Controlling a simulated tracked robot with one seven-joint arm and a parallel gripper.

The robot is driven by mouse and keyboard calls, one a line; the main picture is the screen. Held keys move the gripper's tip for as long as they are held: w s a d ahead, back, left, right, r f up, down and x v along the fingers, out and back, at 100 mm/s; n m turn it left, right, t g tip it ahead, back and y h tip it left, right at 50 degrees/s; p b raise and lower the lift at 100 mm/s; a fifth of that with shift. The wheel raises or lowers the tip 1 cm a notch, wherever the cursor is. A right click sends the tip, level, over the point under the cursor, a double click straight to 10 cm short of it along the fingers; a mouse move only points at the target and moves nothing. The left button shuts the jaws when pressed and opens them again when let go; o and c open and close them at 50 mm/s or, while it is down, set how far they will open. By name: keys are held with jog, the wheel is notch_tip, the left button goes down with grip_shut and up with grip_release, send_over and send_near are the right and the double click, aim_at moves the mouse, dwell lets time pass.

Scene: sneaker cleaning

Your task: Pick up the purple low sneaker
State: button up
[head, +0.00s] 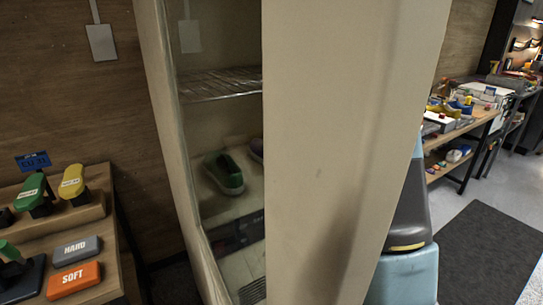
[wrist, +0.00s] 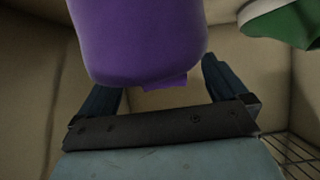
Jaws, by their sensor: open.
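The purple low sneaker (wrist: 140,40) fills the upper middle of the wrist view, with one rounded end toward my gripper (wrist: 160,82). My gripper is open, with one dark finger on each side of that end. I cannot tell whether either finger touches it. In the head view only a sliver of the purple sneaker (head: 257,148) shows inside the cabinet, past the edge of a cream panel. My gripper is hidden in the head view.
A green sneaker (head: 224,174) stands left of the purple one in the cabinet (head: 170,130); it also shows in the wrist view (wrist: 292,22). A wire rack (head: 220,84) lies above them. The cream panel (head: 345,120) blocks much of the head view. Brushes and labelled blocks (head: 75,278) sit at left.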

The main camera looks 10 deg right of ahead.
jog(key=x, duration=0.4)
jog(key=shift+w+a+f, duration=0.1)
jog(key=shift+w+f, duration=0.05)
jog(key=shift+w, duration=0.1)
jog(key=c, duration=1.7)
